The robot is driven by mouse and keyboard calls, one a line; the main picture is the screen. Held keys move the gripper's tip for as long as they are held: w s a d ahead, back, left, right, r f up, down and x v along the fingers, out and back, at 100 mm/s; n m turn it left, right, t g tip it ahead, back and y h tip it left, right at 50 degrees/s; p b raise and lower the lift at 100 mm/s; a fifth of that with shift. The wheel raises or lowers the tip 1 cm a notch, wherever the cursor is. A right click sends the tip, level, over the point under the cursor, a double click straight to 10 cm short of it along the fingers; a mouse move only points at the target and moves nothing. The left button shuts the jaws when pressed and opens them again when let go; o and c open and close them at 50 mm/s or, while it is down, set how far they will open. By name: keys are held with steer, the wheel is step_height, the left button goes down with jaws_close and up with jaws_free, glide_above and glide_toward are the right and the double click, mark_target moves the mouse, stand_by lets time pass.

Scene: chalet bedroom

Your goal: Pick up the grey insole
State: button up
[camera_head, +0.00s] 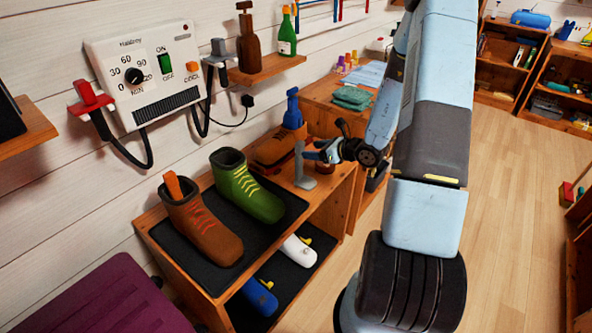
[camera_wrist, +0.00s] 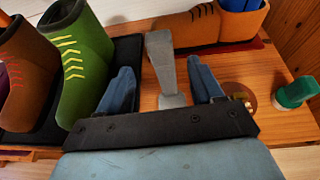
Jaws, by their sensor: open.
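The grey insole (camera_head: 300,165) appears as a narrow grey upright piece with a flat wider foot, standing on the wooden bench top to the right of the green boot. In the wrist view the grey insole (camera_wrist: 163,62) stands between my two fingers, with a gap visible on each side. My gripper (camera_head: 318,154) is open and reaches in from the right at its side. In the wrist view my gripper (camera_wrist: 161,78) shows both blue fingers apart, one on each side of the insole. The dark palm hides the nearest part of the bench.
A green boot (camera_head: 248,187) and a brown boot (camera_head: 204,226) stand on a black mat at left. An orange-brown shoe (camera_wrist: 197,28) with a blue insert is just behind. A round brass tin (camera_wrist: 240,93) and a green-capped item (camera_wrist: 295,92) lie right of my fingers.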

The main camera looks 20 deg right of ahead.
mark_target(303, 148)
steer(key=shift+r+x, duration=0.1)
steer(key=shift+x, duration=1.4)
steer(key=shift+r+x, duration=0.15)
steer(key=shift+x, duration=1.35)
steer(key=shift+w, duration=0.15)
steer(key=shift+c, duration=0.3)
jaws_close()
